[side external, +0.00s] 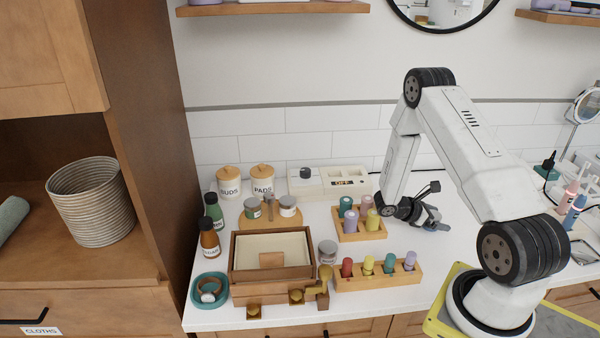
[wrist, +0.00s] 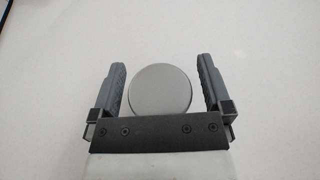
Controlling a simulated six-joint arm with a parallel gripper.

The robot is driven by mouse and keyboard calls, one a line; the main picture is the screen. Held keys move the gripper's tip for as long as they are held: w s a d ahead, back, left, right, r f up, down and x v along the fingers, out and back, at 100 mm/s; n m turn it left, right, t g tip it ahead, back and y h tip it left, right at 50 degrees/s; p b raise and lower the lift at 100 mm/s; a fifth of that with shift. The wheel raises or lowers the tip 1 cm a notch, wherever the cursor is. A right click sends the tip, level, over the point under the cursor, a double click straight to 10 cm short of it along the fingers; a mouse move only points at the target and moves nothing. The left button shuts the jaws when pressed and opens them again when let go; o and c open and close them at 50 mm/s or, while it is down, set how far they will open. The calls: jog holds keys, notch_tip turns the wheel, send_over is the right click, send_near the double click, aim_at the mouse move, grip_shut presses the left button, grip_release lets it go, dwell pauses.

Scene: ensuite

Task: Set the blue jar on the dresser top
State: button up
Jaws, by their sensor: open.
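My gripper (side external: 436,222) is low over the counter at the right of the peg blocks in the side view. In the wrist view my gripper (wrist: 161,64) is open, its two fingers on either side of a round grey lid (wrist: 160,90), with a small gap at each side. The lid hides the jar's body, so its colour cannot be told there. A small wooden dresser-like box (side external: 235,262) with a cream-lined top and brass knobs stands at the front left of the counter. Its top holds a small brown block (side external: 271,260).
Peg blocks stand on the counter, one behind (side external: 362,236) and one in front (side external: 375,281). A grey-lidded jar (side external: 327,252) stands beside the box's right side. Bottles (side external: 209,239), canisters (side external: 263,180) and a teal dish (side external: 209,290) crowd the left.

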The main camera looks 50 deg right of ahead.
jog(key=shift+r, duration=0.15)
jog(key=shift+w+a+r, duration=0.1)
jog(key=shift+w+a, duration=0.05)
jog(key=shift+w, duration=0.05)
jog(key=shift+v, duration=3.5)
jog(key=shift+r, duration=0.1)
notch_tip(320, 180, up, 10)
jog(key=shift+s+d+f+m+t+y, duration=0.8)
jog(key=shift+m+t+y, duration=0.75)
jog(key=shift+m, duration=1.45)
jog(key=shift+s+d+f+m+t+y, duration=0.5)
jog(key=shift+f+m+t+y, duration=0.85)
jog(key=shift+m, duration=1.65)
jog(key=shift+s+d+f+m+t+y, duration=0.6)
jog(key=shift+m+t+y, duration=1.2)
jog(key=shift+m, duration=1.2)
jog(key=shift+w+d+f, duration=0.1)
